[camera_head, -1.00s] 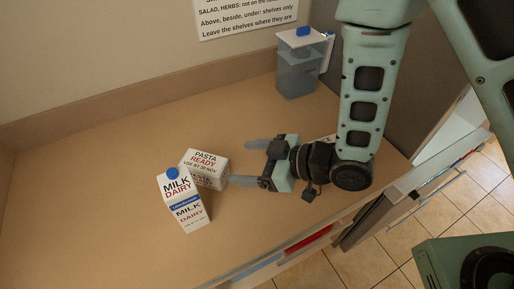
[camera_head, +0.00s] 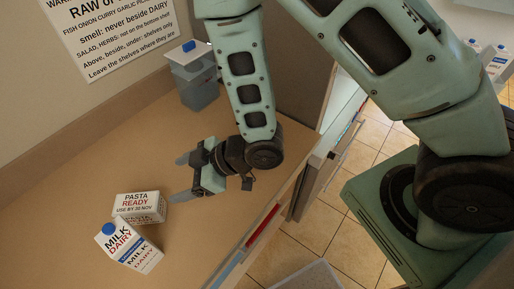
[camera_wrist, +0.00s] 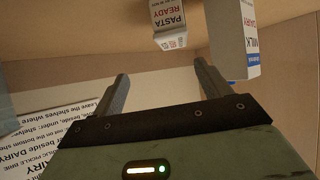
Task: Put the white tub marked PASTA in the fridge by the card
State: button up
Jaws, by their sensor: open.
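The white tub marked PASTA READY (camera_head: 139,204) stands on the tan counter, touching or close behind the milk carton. In the wrist view the tub (camera_wrist: 169,22) shows beyond my fingertips, a little right of the gap's middle. My gripper (camera_head: 179,178) is open and empty, to the right of the tub and apart from it. In the wrist view both fingers (camera_wrist: 161,72) are spread with nothing between them. The card (camera_head: 110,38) is on the wall at upper left, its top cut off; it reads "smell: never beside DAIRY" and "SALAD, HERBS: not on the bottom shelf". The fridge inside is not clearly seen.
A milk carton marked DAIRY (camera_head: 128,248) stands in front of the tub. A blue-grey jug (camera_head: 194,77) stands at the back by a grey panel (camera_head: 297,70). More cartons (camera_head: 494,60) show at far right. Counter left of the tub is clear.

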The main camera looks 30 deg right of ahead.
jog(key=s+d+r+m+g+h, duration=0.1)
jog(key=d+r+m+h, duration=0.2)
jog(key=d+r+h, duration=0.3)
notch_tip(320, 180, up, 3)
jog(key=shift+s+d+r+h, duration=0.1)
jog(key=shift+s+d+h, duration=0.2)
jog(key=shift+h, duration=0.1)
jog(key=shift+o, duration=0.4)
jog(key=s+d+r+m+g+h, duration=0.1)
jog(key=s+d+r+g, duration=0.1)
jog(key=s, duration=0.3)
jog(key=s+d+r+m+g+h, duration=0.1)
jog(key=s+d+r+h, duration=0.1)
jog(key=s+d+r, duration=0.2)
jog(key=shift+s+d+r+m+g, duration=0.25)
jog(key=shift+s+r+m+g, duration=0.15)
jog(key=shift+s+r, duration=0.65)
jog(key=shift+s+f, duration=0.15)
jog(key=shift+f, duration=0.1)
